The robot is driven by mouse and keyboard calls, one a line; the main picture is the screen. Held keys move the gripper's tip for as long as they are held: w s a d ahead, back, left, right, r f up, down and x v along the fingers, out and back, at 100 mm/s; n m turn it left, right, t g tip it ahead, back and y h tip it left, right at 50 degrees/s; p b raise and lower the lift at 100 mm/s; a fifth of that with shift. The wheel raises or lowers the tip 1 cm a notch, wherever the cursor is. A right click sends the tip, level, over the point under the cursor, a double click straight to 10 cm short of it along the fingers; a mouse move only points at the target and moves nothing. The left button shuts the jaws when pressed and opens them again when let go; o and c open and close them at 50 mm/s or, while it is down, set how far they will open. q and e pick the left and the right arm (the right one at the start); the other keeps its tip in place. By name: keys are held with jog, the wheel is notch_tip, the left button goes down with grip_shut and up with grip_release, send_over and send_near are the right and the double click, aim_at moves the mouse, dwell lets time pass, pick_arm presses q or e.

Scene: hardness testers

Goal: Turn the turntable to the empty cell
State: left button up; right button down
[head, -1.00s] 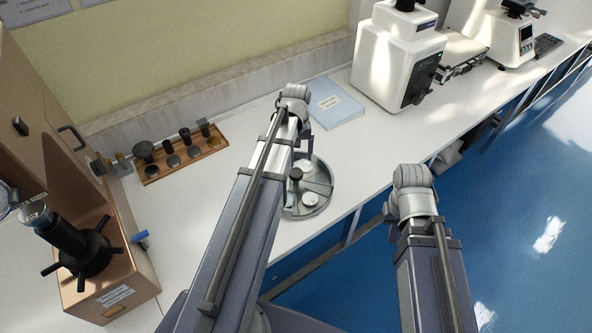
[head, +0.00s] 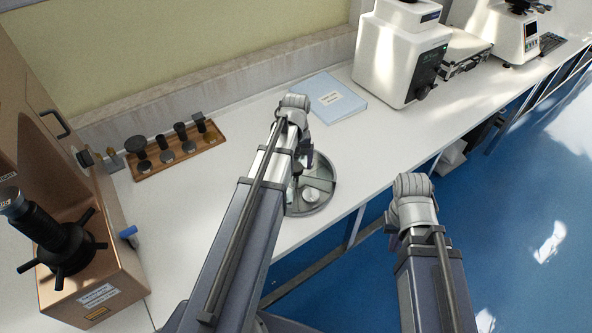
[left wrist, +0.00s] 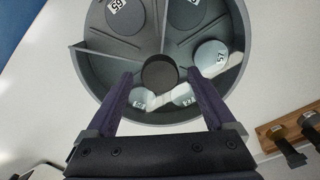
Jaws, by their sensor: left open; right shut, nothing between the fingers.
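The turntable (head: 328,205) is a round grey dish with divider walls, near the front edge of the bench, partly behind my left arm. In the left wrist view the turntable (left wrist: 86,75) shows a dark round centre knob (left wrist: 160,75). My left gripper (left wrist: 166,85) is open over the dish, a finger on either side of the knob; contact cannot be told. My right arm hangs beyond the bench's front edge; its gripper is hidden.
A wooden rack (head: 176,158) with dark fittings stands at the back left. A brown tester (head: 105,275) is at the left. A blue booklet (head: 335,97) and a white tester (head: 397,55) are behind and right of the turntable. The bench between rack and turntable is clear.

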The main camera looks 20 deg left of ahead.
pick_arm(q)
jog(key=shift+f, duration=0.2)
grip_shut()
dwell(0.6)
